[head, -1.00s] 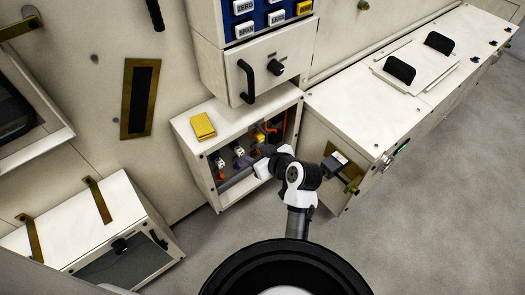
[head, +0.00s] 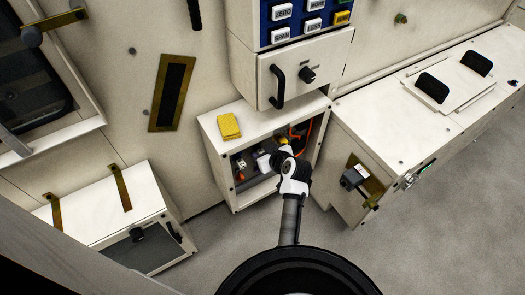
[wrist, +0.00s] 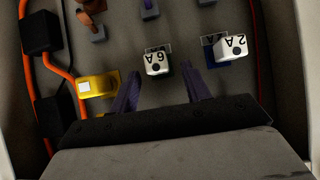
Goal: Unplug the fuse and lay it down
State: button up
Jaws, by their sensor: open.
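Two white fuse blocks sit in the open cabinet in the wrist view, one marked 6A (wrist: 157,63) and one marked 2A (wrist: 231,48). The 2A fuse has a dark blue base behind it. My gripper (wrist: 160,84) is open, with its two purple fingers apart. The 6A fuse shows between and just beyond the fingertips; I cannot tell the depth gap. In the head view my gripper (head: 265,162) reaches into the cabinet (head: 218,146) and partly hides its inside. A small white block (head: 240,164) shows to its left; its marking is unreadable.
A yellow part (wrist: 98,86) and orange cables (wrist: 66,75) lie left of the fingers in the wrist view. A yellow block (head: 229,126) lies on the cabinet top. Bare cabinet top remains beside the block.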

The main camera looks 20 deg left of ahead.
jog(key=shift+w+a+f, duration=0.15)
jog(key=shift+a+f, duration=0.05)
jog(key=shift+a, duration=0.05)
jog(key=shift+c, duration=0.2)
grip_shut()
dwell(0.4)
